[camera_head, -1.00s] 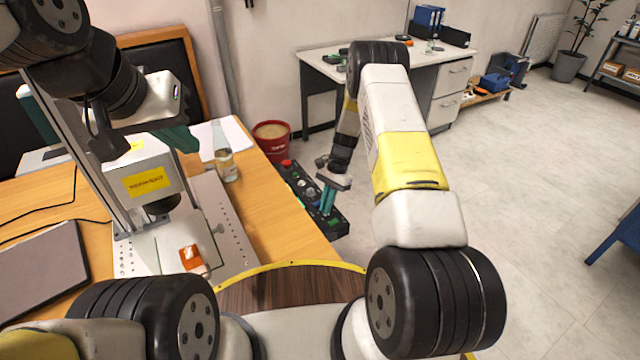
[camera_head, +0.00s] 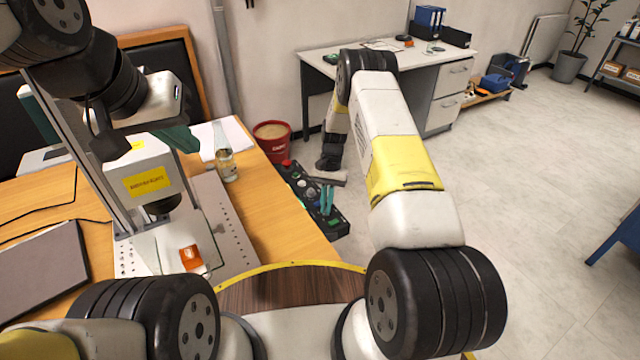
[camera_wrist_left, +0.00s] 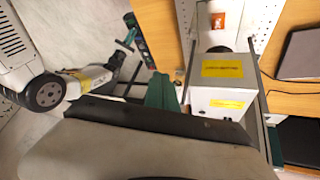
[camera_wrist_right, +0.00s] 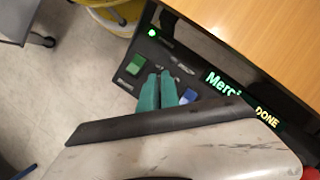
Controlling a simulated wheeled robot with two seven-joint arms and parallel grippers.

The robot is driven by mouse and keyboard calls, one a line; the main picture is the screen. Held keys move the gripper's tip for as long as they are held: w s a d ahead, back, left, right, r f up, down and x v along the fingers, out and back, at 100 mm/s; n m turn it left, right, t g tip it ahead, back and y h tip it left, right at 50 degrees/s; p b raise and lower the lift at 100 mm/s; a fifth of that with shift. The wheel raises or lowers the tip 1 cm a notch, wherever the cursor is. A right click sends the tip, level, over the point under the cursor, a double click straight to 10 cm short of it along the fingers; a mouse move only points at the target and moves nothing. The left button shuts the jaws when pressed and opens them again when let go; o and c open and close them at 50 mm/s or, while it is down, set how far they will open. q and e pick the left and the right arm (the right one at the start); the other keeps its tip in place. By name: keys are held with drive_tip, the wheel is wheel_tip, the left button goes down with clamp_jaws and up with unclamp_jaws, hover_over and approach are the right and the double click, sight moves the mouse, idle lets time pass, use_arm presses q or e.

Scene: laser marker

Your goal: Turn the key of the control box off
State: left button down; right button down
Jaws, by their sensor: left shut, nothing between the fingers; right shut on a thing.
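The black control box (camera_head: 300,184) lies along the right edge of the wooden desk. In the right wrist view the control box (camera_wrist_right: 133,66) shows a green light, a green switch, a blue switch and a lit display reading "Merci" and "DONE". My right gripper (camera_head: 326,208) points down at the box's near part. Its teal fingertips (camera_wrist_right: 160,78) are shut on the key, which they hide, so its angle cannot be told. My left gripper (camera_head: 180,138) is shut and empty, beside the laser marker; its teal fingers show in the left wrist view (camera_wrist_left: 162,92).
The laser marker head (camera_head: 148,182) stands on the desk above a perforated plate (camera_head: 228,225) with an orange piece (camera_head: 192,257). A glass jar (camera_head: 227,166) stands between marker and control box. A red bin (camera_head: 272,140) is behind. Floor to the right is open.

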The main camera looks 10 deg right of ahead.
drive_tip(key=c, duration=1.6)
unclamp_jaws()
drive_tip(key=shift+v, duration=3.95)
drive_tip(key=shift+r, duration=0.1)
